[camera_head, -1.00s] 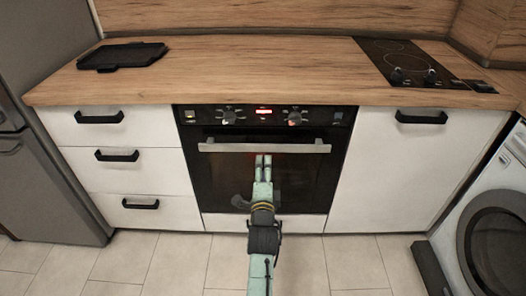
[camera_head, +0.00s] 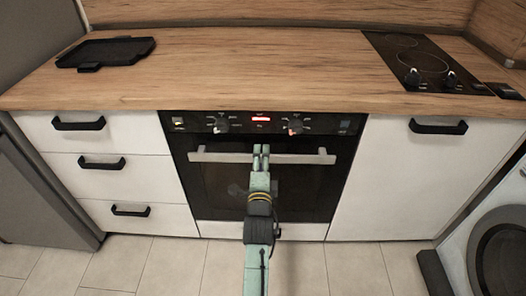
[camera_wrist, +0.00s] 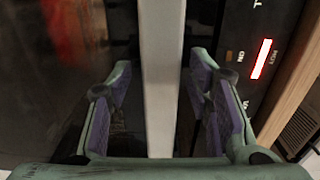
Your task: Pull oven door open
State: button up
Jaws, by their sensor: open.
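The oven door (camera_head: 215,190) is dark glass under the worktop and looks shut. Its pale horizontal bar handle (camera_head: 305,158) runs across the top of the door. My gripper (camera_head: 261,150) is at the middle of the handle, in front of the oven. In the wrist view the handle (camera_wrist: 160,70) runs between the two open fingers of my gripper (camera_wrist: 160,105), with a gap on each side. The oven's control panel with its lit red display (camera_wrist: 262,58) is to the right there. My fingers hide part of the handle in the head view.
White drawers (camera_head: 120,180) with black handles are left of the oven, and a white cabinet (camera_head: 400,185) is right. A washing machine (camera_head: 495,240) stands at far right, a fridge (camera_head: 40,200) at far left. The tiled floor (camera_head: 180,265) in front is clear.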

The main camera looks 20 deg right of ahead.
jog(key=shift+w+d, duration=0.1)
jog(key=shift+w, duration=0.2)
jog(key=shift+c, duration=0.4)
grip_shut()
dwell(0.5)
